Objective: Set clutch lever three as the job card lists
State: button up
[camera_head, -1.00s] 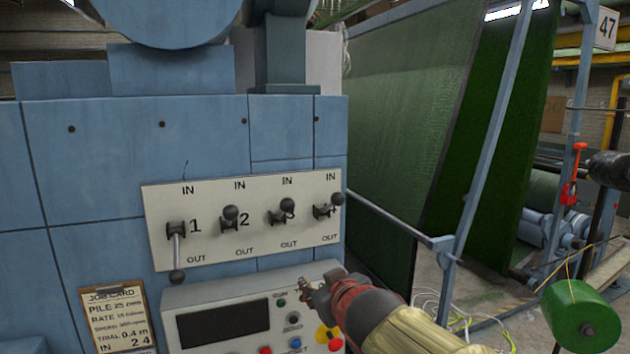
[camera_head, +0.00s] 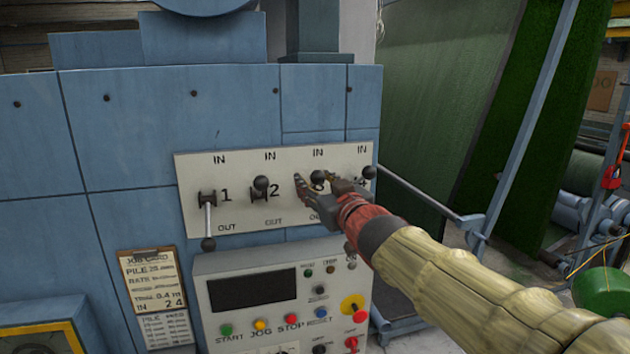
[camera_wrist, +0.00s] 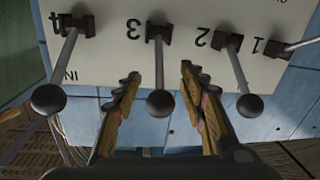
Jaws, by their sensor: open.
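Clutch lever three (camera_head: 318,177) is on the pale lever plate (camera_head: 190,215), its black knob partly hidden by my gripper in the head view. In the wrist view lever three (camera_wrist: 160,103) stands between my open fingers, with its knob on the IN side. My gripper (camera_head: 316,181) is open around it; a gap shows on each side in the wrist view (camera_wrist: 158,76). Lever one (camera_head: 208,222) hangs down toward OUT. Levers two (camera_head: 261,184) and four (camera_head: 369,172) have their knobs up toward IN. The job card (camera_head: 150,285) reads "IN 2 4".
Levers two and four stand close on either side of my gripper. Below the plate a control box (camera_head: 225,312) juts out with a dark screen, several buttons and a red-and-yellow knob (camera_head: 354,305). A rail (camera_head: 420,195) and green turf are at the right.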

jog(key=shift+w+a, duration=0.15)
jog(key=shift+w, duration=0.25)
jog(key=shift+c, duration=0.2)
grip_shut()
dwell(0.7)
